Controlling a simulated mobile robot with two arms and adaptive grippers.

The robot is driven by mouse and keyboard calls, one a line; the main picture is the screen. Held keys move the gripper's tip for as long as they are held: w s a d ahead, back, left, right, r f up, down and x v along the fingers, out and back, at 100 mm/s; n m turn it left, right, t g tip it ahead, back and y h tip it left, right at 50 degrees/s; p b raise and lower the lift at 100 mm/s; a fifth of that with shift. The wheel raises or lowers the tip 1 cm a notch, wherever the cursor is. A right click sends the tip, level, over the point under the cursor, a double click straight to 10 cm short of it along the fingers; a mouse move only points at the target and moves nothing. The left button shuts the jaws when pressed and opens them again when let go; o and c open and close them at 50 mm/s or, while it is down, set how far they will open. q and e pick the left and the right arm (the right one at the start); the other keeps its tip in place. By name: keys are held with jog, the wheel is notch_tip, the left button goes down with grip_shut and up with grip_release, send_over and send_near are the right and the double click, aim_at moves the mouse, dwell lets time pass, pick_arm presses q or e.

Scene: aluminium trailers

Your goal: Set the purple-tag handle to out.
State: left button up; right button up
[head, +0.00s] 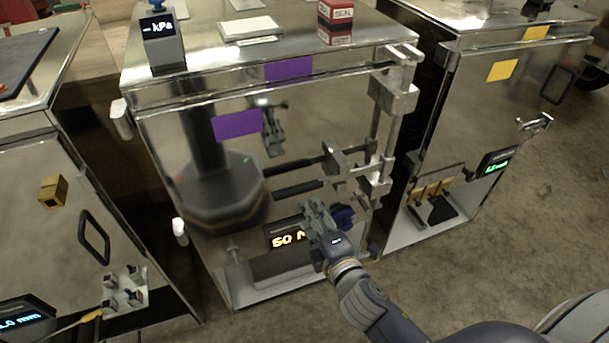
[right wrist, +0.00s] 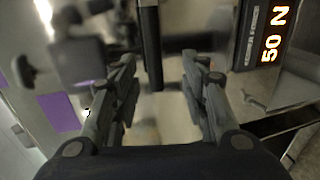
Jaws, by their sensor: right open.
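The middle trailer (head: 190,108) carries two purple tags (head: 237,124) on its shiny front; purple also shows at the left of the right wrist view (right wrist: 59,117). A handle with a dark bar grip (head: 293,165) lies roughly level on the front, pointing left from a metal latch block (head: 334,155). A second dark bar below it may be its reflection. My right gripper (head: 314,207) is open just below these bars. In the right wrist view a dark bar (right wrist: 150,42) appears between its open fingertips (right wrist: 160,64); I cannot tell whether it touches them. My left gripper is out of view.
A display reading 50 N (head: 287,240) and a blue knob (head: 343,214) flank my right gripper. Metal hinge blocks (head: 393,95) line the trailer's right edge. A yellow-tagged trailer (head: 470,110) stands right, another trailer (head: 60,170) left. Floor (head: 285,325) is open in front.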

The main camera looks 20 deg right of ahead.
aim_at(299, 193)
jog(key=x, duration=0.7)
jog(key=r+x, duration=0.1)
jog(key=x, duration=0.2)
jog(key=shift+w, duration=0.3)
jog(key=shift+c, duration=0.6)
grip_shut()
